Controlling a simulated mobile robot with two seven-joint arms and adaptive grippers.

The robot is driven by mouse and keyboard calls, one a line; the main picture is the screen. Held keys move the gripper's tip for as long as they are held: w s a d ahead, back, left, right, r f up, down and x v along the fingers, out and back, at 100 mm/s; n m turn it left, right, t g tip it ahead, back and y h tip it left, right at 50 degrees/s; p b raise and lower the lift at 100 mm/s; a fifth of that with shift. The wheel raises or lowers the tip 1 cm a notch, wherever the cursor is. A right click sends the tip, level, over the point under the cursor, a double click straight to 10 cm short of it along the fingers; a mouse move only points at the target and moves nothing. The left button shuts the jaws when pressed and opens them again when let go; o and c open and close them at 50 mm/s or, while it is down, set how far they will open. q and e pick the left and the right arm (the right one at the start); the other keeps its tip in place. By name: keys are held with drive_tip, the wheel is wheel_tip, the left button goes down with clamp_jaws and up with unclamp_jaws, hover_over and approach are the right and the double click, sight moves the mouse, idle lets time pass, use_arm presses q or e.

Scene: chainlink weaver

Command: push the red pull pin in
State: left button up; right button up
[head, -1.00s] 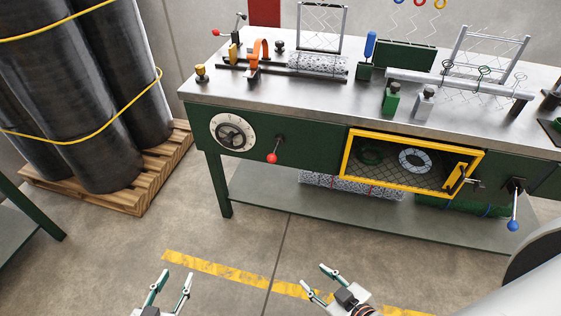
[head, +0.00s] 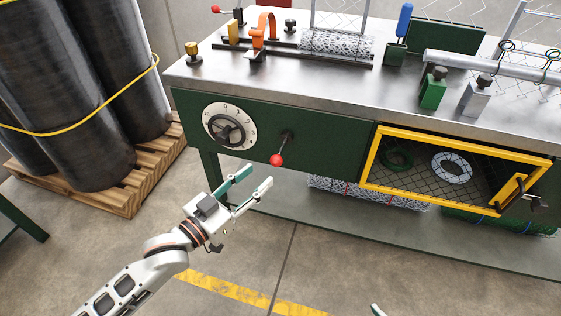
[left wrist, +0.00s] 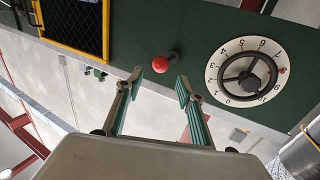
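A red ball-ended knob (head: 277,160) on a short dark stem sticks out of the bench's green front panel, right of the dial. It is the red part that best fits the pull pin. It also shows in the left wrist view (left wrist: 160,65), just beyond the gap between my fingers. My left gripper (head: 259,176) is open and empty, below and left of the knob in the head view, and seems apart from it. Of my right gripper (head: 377,310), only a fingertip shows at the bottom edge, so its opening is hidden.
A white numbered dial (head: 229,126) with a dark handwheel sits left of the knob. A yellow-framed mesh door (head: 368,160) is to the right. The steel bench top (head: 290,85) overhangs above. Black rolls stand on a pallet (head: 130,195) at left. The floor in front is clear.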

sight(272, 163)
use_arm(q)
drive_tip(key=b+x, duration=0.1)
drive_tip(key=x, duration=0.6)
use_arm(e)
drive_tip(key=shift+w+a+r+y, duration=0.2)
drive_tip(key=shift+a+r, duration=0.1)
drive_tip(key=shift+a, duration=0.2)
drive_tip(key=shift+w+a+r+y, duration=0.1)
drive_tip(key=shift+w+a+r, duration=0.15)
drive_tip(key=shift+a, duration=0.2)
use_arm(q)
clamp_jaws()
drive_tip(key=shift+w, duration=0.1)
use_arm(e)
drive_tip(key=shift+s+d+f, duration=0.1)
drive_tip(key=shift+s+f, duration=0.05)
